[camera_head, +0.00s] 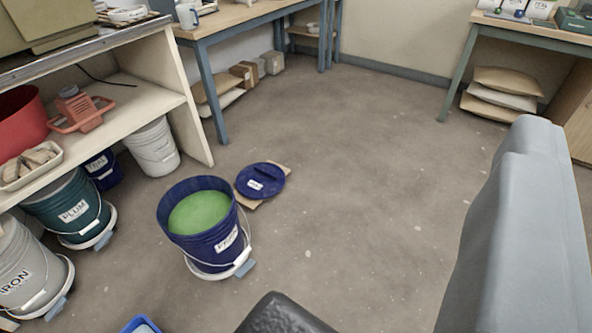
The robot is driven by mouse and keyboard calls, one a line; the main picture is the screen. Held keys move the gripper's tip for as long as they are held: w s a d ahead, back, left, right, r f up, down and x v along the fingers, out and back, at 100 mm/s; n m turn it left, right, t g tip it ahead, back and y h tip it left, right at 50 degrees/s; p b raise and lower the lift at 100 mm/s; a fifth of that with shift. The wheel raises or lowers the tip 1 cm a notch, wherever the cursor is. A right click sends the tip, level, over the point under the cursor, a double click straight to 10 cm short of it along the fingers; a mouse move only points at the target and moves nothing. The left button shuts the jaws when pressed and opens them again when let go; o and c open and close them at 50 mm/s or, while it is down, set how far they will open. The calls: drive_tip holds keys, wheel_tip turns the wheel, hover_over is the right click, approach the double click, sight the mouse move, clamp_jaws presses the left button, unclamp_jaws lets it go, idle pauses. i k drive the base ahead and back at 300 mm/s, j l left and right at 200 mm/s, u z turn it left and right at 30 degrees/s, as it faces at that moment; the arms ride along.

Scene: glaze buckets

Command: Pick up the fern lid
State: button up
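The fern lid, a round dark blue lid (258,182) with a white label and a raised grip on top, lies on a piece of cardboard (284,168) on the floor. The label's writing is too small to read. Just left of it and nearer stands an open dark blue bucket (205,247) full of green glaze (200,212), with a white label and a wire handle. A grey part of mine fills the right side, and a dark piece shows at the bottom edge. I cannot make out two fingertips, and nothing of mine touches the lid.
A shelf unit (150,98) stands at left, with a teal bucket (65,205), a grey bucket (22,262) and a white bucket (152,148) along it. A table leg (213,95) stands behind the lid. The floor right of the lid is clear.

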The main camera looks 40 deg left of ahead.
sight(258, 180)
drive_tip(key=i, duration=0.55)
drive_tip(key=i+l+u, duration=0.15)
drive_tip(key=i, duration=0.4)
drive_tip(key=i+l, duration=0.1)
drive_tip(key=i, duration=0.45)
drive_tip(key=i+j+u, duration=0.15)
drive_tip(key=i+u, duration=0.15)
drive_tip(key=u, duration=0.15)
drive_tip(key=i+u, duration=0.25)
drive_tip(key=u, duration=0.25)
drive_tip(key=i+u, duration=0.3)
drive_tip(key=u, duration=0.15)
drive_tip(key=i+l+u, duration=0.25)
drive_tip(key=u, duration=0.2)
drive_tip(key=i+l+u, duration=0.1)
drive_tip(key=i+u, duration=0.35)
